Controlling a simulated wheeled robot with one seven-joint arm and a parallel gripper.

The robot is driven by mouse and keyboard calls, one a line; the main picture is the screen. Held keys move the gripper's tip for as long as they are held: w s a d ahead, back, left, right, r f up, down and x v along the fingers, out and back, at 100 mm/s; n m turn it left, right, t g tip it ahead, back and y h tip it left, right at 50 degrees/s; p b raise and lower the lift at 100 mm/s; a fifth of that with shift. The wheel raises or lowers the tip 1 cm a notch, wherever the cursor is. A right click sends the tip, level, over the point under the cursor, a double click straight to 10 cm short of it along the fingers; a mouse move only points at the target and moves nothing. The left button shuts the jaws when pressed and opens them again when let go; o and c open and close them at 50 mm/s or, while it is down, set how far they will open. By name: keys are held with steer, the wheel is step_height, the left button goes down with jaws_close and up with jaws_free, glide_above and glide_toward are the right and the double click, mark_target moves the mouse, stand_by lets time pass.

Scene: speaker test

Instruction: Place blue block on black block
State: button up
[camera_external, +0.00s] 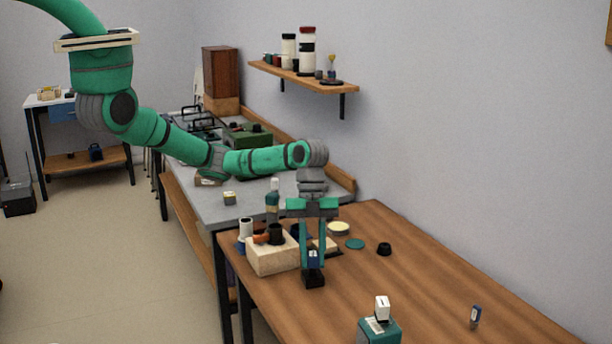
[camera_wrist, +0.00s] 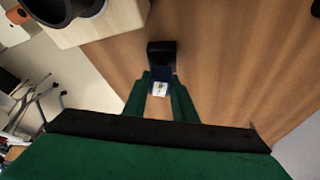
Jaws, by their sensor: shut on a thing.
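The black block (camera_external: 314,281) stands on the wooden table; in the wrist view its dark shape (camera_wrist: 161,54) shows just beyond the fingertips. The small dark blue block (camera_external: 314,257), with a white patch on it, is between the fingers of my gripper (camera_external: 313,264). In the wrist view the blue block (camera_wrist: 160,81) sits between the two green fingers (camera_wrist: 160,88), which are shut on it. The blue block appears directly above the black block, at or very near its top. I cannot tell whether they touch.
A pale wooden box (camera_external: 272,260) with dark cylinders stands close to the left of my gripper. A teal disc (camera_external: 355,244) and a black knob (camera_external: 384,249) lie to the right. A green device (camera_external: 379,331) stands at the front. The table's right middle is mostly clear.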

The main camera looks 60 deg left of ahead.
steer(key=shift+f, duration=0.1)
steer(key=o, duration=1)
steer(key=shift+o, duration=0.2)
steer(key=v, duration=1.2)
steer(key=shift+w+a, duration=0.1)
